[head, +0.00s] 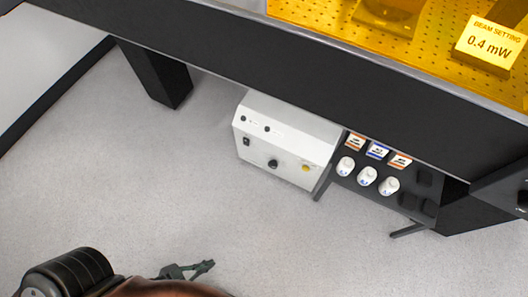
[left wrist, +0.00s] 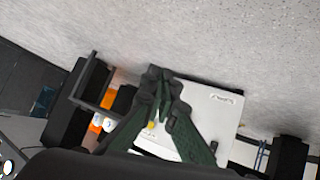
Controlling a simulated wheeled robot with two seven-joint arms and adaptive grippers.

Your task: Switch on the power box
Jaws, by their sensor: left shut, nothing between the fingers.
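The power box (head: 285,150) is a white box on the floor, partly under the table edge. Its front carries a small black rocker switch (head: 247,142), a black knob (head: 272,164), a yellow button (head: 305,168) and small black sockets near the top. The switch position is too small to tell. My left gripper (head: 190,270) is shut and empty, low in the head view, apart from the box. In the left wrist view its fingers (left wrist: 163,88) overlap the white box (left wrist: 215,110) and hide part of it. My right gripper is not in view.
A dark table (head: 230,65) with a yellow perforated top overhangs the box. Beside the box, a black rack (head: 345,183) holds several white bottles (head: 367,176) and labelled boxes (head: 377,150). A table leg (head: 157,75) stands at left. Grey floor in front is clear.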

